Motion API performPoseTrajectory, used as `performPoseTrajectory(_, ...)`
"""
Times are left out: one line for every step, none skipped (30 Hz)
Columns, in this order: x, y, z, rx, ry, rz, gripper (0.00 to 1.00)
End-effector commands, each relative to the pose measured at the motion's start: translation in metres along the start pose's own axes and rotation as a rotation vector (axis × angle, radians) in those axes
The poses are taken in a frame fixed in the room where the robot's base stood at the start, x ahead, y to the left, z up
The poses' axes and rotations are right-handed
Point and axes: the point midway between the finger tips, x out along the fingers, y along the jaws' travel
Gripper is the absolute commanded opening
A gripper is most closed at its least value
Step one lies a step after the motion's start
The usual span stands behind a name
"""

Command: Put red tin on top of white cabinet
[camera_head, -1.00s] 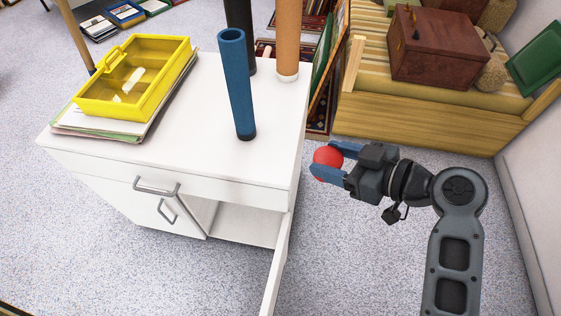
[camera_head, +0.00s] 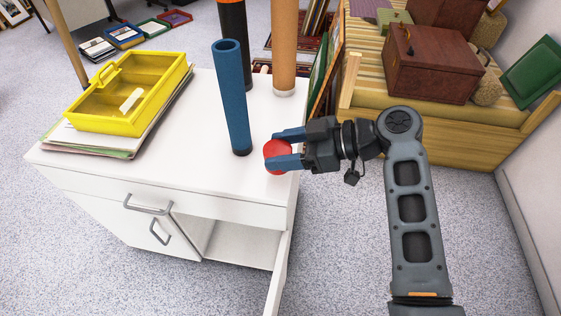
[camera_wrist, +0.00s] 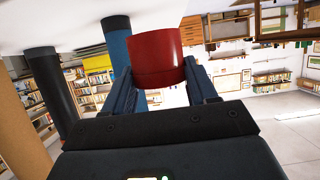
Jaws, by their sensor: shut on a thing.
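The red tin (camera_head: 275,154) is held between the blue-grey fingers of my gripper (camera_head: 285,150), which is shut on it. In the head view the tin shows over the right part of the white cabinet (camera_head: 190,165) top, near its right edge. I cannot tell whether it touches the top. In the wrist view the red tin (camera_wrist: 156,58) sits between the two fingertips (camera_wrist: 155,75), its side towards the camera.
A blue tube (camera_head: 232,98) stands on the cabinet just left of the tin. Behind it are a black tube (camera_head: 234,40) and an orange-brown tube (camera_head: 284,45). A yellow box (camera_head: 128,95) lies on papers at the left. The front middle of the top is clear.

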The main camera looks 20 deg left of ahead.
Motion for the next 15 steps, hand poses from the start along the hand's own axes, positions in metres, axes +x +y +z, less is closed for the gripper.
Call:
performPoseTrajectory(0.004, 0.005, 0.002, 0.000, 0.001, 0.000, 0.22)
performPoseTrajectory(0.006, 0.006, 0.002, -0.001, 0.000, 0.000, 0.22)
performPoseTrajectory(0.008, 0.008, 0.003, -0.001, 0.000, 0.000, 0.22)
performPoseTrajectory(0.008, 0.009, 0.003, -0.001, 0.000, 0.000, 0.22)
performPoseTrajectory(0.009, 0.009, 0.004, -0.001, 0.000, 0.000, 0.22)
performPoseTrajectory(0.010, 0.010, 0.005, -0.001, 0.000, 0.001, 0.22)
performPoseTrajectory(0.010, 0.010, 0.007, 0.000, 0.000, 0.001, 0.22)
performPoseTrajectory(0.011, 0.010, 0.009, 0.001, 0.000, 0.001, 0.22)
performPoseTrajectory(0.013, 0.009, 0.014, 0.002, 0.000, 0.001, 0.22)
performPoseTrajectory(0.015, 0.009, 0.018, 0.002, 0.000, 0.001, 0.22)
performPoseTrajectory(0.016, 0.009, 0.022, 0.002, 0.001, 0.001, 0.22)
performPoseTrajectory(0.019, 0.009, 0.028, 0.003, 0.000, 0.001, 0.22)
performPoseTrajectory(0.020, 0.009, 0.032, 0.003, 0.000, 0.000, 0.22)
performPoseTrajectory(0.022, 0.009, 0.035, 0.003, 0.001, 0.000, 0.22)
performPoseTrajectory(0.023, 0.009, 0.039, 0.003, 0.001, 0.000, 0.22)
